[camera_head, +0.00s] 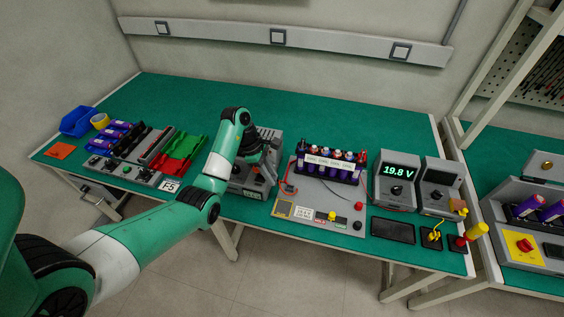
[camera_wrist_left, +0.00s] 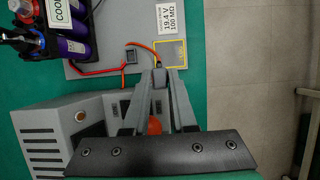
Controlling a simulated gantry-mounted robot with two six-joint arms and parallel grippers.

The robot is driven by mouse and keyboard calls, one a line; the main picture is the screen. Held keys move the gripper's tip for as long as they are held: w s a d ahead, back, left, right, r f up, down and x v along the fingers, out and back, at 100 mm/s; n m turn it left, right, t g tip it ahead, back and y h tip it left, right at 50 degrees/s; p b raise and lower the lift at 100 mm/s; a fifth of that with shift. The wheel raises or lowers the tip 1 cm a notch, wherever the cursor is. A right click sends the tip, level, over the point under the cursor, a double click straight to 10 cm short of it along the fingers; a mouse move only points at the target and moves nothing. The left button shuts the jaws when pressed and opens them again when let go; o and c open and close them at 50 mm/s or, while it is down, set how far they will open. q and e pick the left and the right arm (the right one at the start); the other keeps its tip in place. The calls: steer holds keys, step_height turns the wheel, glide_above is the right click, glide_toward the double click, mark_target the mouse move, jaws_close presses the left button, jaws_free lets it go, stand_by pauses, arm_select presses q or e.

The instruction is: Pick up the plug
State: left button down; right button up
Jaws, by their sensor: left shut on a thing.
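The plug (camera_wrist_left: 158,79) is a small dark grey block with an orange lead, between my left fingertips in the left wrist view. My left gripper (camera_wrist_left: 160,82) is shut on it, its two fingers meeting at the plug. In the head view my left arm reaches over the table to a grey boxy unit (camera_head: 240,183). The gripper there (camera_head: 264,160) is dark and partly hidden, and I cannot make out the plug. My right gripper is in neither view.
Beside the plug lies a grey board (camera_head: 320,215) with a yellow-outlined square (camera_wrist_left: 172,51), a small dark block on a red lead (camera_wrist_left: 130,54) and a rack of purple cells (camera_head: 332,168). A meter reading 19.8 V (camera_head: 397,178) stands right. Green table (camera_head: 265,95) behind is clear.

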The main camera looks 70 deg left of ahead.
arm_select(q)
steer(key=s+d+r+p, duration=0.2)
steer(key=s+r+p, duration=0.1)
steer(key=s+p, duration=0.25)
arm_select(e)
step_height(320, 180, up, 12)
steer(key=p, duration=0.5)
arm_select(q)
steer(key=w+f+n+b, duration=0.2)
steer(key=f, duration=0.2)
steer(key=w+d+f+n+y+b, duration=0.1)
steer(key=w+f+n, duration=0.1)
steer(key=w+f, duration=0.1)
steer(key=w+d+f+n+y+b, duration=0.1)
steer(key=w+f+n+b, duration=0.1)
steer(key=f, duration=0.3)
steer(key=shift+w+d+f+t+b, duration=0.15)
steer(key=shift+f+t+b, duration=0.15)
steer(key=shift+t+b, duration=0.1)
steer(key=shift+r+p, duration=0.35)
steer(key=shift+p, duration=0.05)
steer(key=shift+r, duration=0.15)
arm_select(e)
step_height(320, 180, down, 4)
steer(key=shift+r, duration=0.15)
arm_select(q)
steer(key=shift+f+p, duration=0.2)
steer(key=shift+p, duration=0.2)
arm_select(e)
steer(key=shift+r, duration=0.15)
